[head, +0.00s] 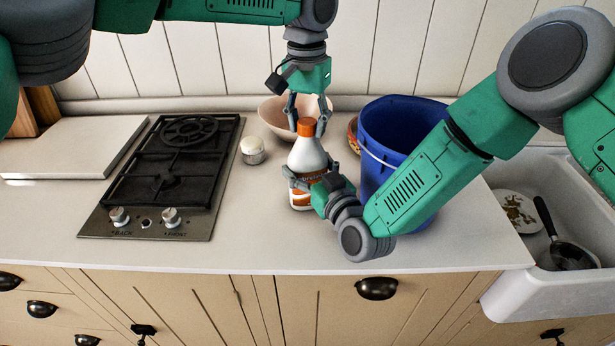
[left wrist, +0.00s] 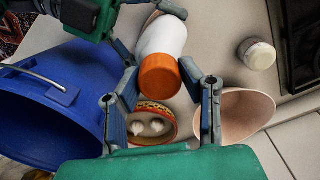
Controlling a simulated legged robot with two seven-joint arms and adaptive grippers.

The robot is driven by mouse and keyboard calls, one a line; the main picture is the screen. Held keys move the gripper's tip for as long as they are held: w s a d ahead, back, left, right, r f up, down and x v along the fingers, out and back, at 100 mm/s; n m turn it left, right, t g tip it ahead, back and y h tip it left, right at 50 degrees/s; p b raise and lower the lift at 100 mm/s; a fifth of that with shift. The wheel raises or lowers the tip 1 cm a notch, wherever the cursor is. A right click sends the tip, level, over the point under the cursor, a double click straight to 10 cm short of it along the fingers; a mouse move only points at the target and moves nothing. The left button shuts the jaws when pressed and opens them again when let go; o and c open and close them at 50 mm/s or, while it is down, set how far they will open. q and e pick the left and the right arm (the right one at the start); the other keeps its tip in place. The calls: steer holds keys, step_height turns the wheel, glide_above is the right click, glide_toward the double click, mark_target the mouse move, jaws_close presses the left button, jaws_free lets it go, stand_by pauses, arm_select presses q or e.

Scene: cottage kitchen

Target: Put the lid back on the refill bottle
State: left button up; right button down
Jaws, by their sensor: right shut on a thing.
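The refill bottle (head: 308,155) is white with an orange label and stands upright on the counter. Its orange lid (head: 306,127) is at the top of the neck; whether it is fastened I cannot tell. My right gripper (head: 306,181) is shut around the lower body of the bottle. My left gripper (head: 307,117) points down from above, with its fingers on either side of the lid. In the left wrist view the lid (left wrist: 160,77) lies between the spread fingertips, and the white bottle (left wrist: 162,38) extends behind it. The fingers look open, close beside the lid.
A blue bucket (head: 384,125) stands right of the bottle, close to my right arm. A pink bowl (head: 272,113) and a patterned bowl (left wrist: 140,112) are behind. A small white-topped jar (head: 252,150) and the hob (head: 172,165) are left. The sink (head: 585,200) is far right.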

arm_select(q)
jaws_close()
steer(key=o, duration=1.1)
jaws_free()
steer(key=shift+c, duration=0.2)
step_height(320, 180, up, 12)
steer(key=shift+w, duration=0.25)
arm_select(e)
steer(key=shift+c, duration=0.6)
jaws_free()
